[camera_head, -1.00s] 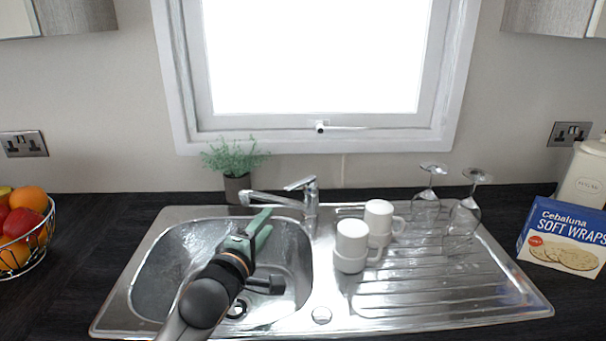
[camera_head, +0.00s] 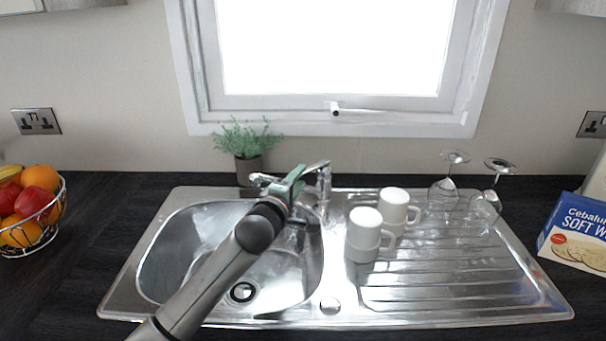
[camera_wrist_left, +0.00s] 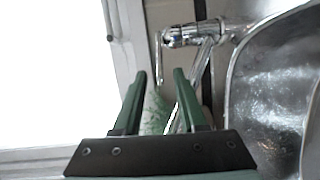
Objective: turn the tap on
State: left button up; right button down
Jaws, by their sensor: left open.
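The chrome tap (camera_head: 324,183) stands behind the sink, with its lever (camera_head: 317,166) on top and its spout reaching left over the basin. My left gripper (camera_head: 293,178) has green fingers, is open and empty, and is just left of the tap body, covering part of the spout in the head view. In the left wrist view the tap (camera_wrist_left: 185,36) lies beyond the fingertips (camera_wrist_left: 160,78). Its thin lever (camera_wrist_left: 158,48) points toward the gap between them, and the spout runs down behind the right finger. I see no contact with the lever. My right gripper is not in view.
A potted plant (camera_head: 247,150) stands close behind the gripper, left of the tap. White stacked cups (camera_head: 364,235) and upturned wine glasses (camera_head: 486,205) stand on the drainer right of the tap. The window sill (camera_head: 340,128) is behind. The sink basin (camera_head: 180,255) is clear.

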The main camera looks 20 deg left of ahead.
aim_at(314, 167)
pick_arm(q)
jog(key=shift+w+d+f, duration=0.1)
jog(key=shift+w, duration=1.35)
grip_shut()
dwell(0.5)
